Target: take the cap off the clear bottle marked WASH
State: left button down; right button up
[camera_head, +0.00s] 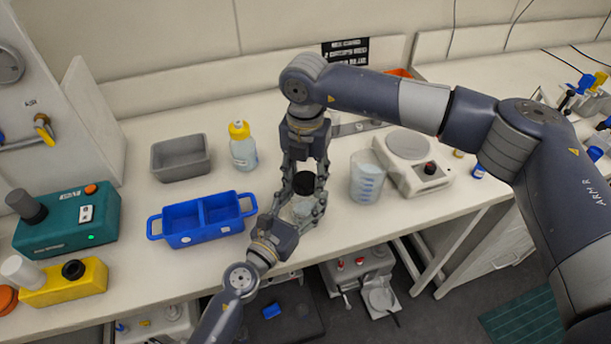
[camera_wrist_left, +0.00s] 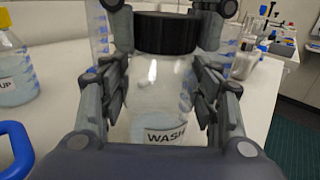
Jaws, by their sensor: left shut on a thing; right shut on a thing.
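The clear bottle marked WASH (camera_wrist_left: 158,95) stands upright between my grippers, with its black cap (camera_wrist_left: 166,33) on its neck. In the head view the bottle (camera_head: 302,206) and cap (camera_head: 304,182) show at the middle of the bench. My left gripper (camera_head: 303,214) comes from the front and is shut on the bottle's body. My right gripper (camera_head: 304,176) comes down from behind and is shut on the black cap. Its fingertips also show beside the cap at the top of the left wrist view. Part of the bottle is hidden by the fingers.
A blue two-part tray (camera_head: 204,239) and a yellow-capped bottle (camera_head: 243,150) stand to the left, with a grey bin (camera_head: 180,158) behind. A graduated beaker (camera_head: 367,180) and a hotplate (camera_head: 410,165) stand close on the right. The bench's front edge is near my left gripper.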

jog(key=n, duration=0.4)
jog(key=shift+n, duration=0.4)
jog(key=n, duration=2.1)
jog(key=shift+n, duration=0.3)
jog(key=n, duration=0.4)
jog(key=shift+n, duration=0.3)
jog(key=n, duration=0.6)
jog(key=shift+r, duration=0.1)
jog(key=n, duration=1.1)
jog(key=shift+n, duration=0.3)
